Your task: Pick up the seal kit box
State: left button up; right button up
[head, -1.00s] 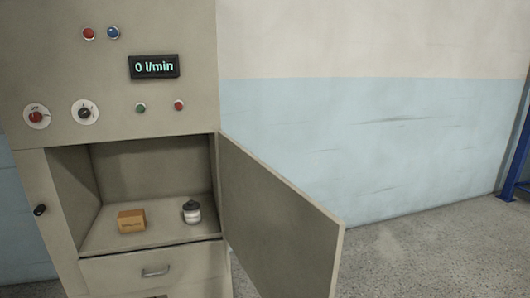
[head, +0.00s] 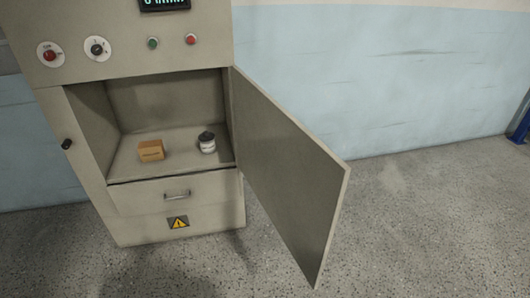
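A small orange-brown cardboard box (head: 151,150) with dark print on its front sits on the floor of the open cabinet compartment, left of its middle. The print is too small to read, but it looks like the seal kit box. The compartment (head: 125,172) is open at the front. Neither of my grippers is in the head view.
A white jar with a dark lid (head: 207,143) stands right of the box. The cabinet door (head: 290,165) is swung open to the right and juts forward. A closed drawer (head: 150,195) is below. The speckled floor (head: 400,220) at right is clear.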

aim_at(151, 150)
jog(key=i+l+u, duration=0.1)
jog(key=u, duration=0.25)
jog(key=l+u, duration=0.3)
jog(key=i+l+u, duration=0.1)
jog(key=u, duration=0.25)
jog(key=l+u, duration=0.2)
jog(key=l, duration=1)
jog(key=l+u, duration=0.25)
jog(key=l, duration=1)
jog(key=i+j, duration=0.1)
jog(key=j, duration=0.7)
jog(key=i+j+z, duration=0.15)
jog(key=j, duration=0.65)
jog(key=i+j, duration=0.1)
jog(key=j, duration=0.7)
jog(key=z, duration=0.05)
